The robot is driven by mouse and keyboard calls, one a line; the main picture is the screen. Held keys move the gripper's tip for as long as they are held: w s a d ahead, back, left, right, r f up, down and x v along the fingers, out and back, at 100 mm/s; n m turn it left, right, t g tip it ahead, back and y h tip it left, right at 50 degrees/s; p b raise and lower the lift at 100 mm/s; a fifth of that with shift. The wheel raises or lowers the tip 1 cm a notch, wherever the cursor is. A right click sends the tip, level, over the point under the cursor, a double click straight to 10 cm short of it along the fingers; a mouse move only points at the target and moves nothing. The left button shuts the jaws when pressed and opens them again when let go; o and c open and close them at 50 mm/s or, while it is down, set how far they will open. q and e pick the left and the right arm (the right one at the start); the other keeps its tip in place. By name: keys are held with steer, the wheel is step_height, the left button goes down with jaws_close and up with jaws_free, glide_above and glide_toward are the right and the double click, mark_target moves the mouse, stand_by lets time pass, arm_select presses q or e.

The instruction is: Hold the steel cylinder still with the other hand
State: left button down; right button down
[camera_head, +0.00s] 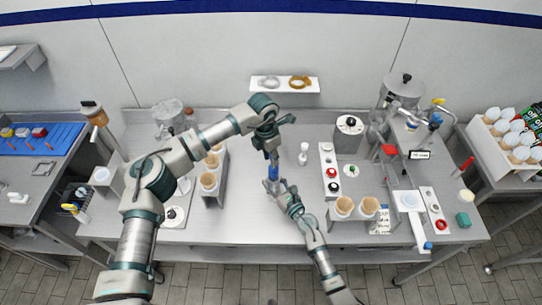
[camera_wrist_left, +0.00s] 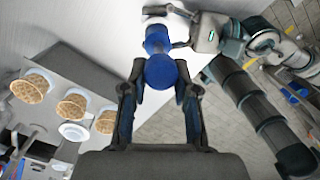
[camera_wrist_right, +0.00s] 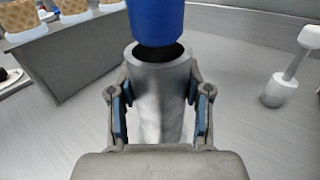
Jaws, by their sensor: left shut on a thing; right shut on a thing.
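A steel cylinder (camera_wrist_right: 160,100) with a dark open top stands upright between the fingers of my right gripper (camera_wrist_right: 160,110) in the right wrist view. My right gripper is shut on it, one finger on each side. In the head view the cylinder (camera_head: 270,186) is small and partly hidden by the gripper. A blue cylindrical piece (camera_wrist_right: 155,20) is over the cylinder's mouth; its lower end overlaps the far rim, and I cannot tell whether it is inside. My left gripper (camera_wrist_left: 160,80) is shut on this blue piece (camera_wrist_left: 160,71), from above in the head view.
A stand with cones (camera_head: 208,181) is left of the grippers, another cone stand (camera_head: 344,206) to the right. A panel with red and black knobs (camera_head: 331,172) is further right. The counter's front middle is bare.

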mark_target(270, 169)
arm_select(q)
steer(key=shift+f, duration=4.55)
steer(key=c, duration=0.8)
jaws_free()
step_height(270, 169, up, 12)
steer(key=a, duration=0.1)
steer(key=shift+a+f, duration=0.1)
arm_select(e)
steer(key=shift+c, duration=0.5)
jaws_free()
steer(key=shift+o, duration=0.5)
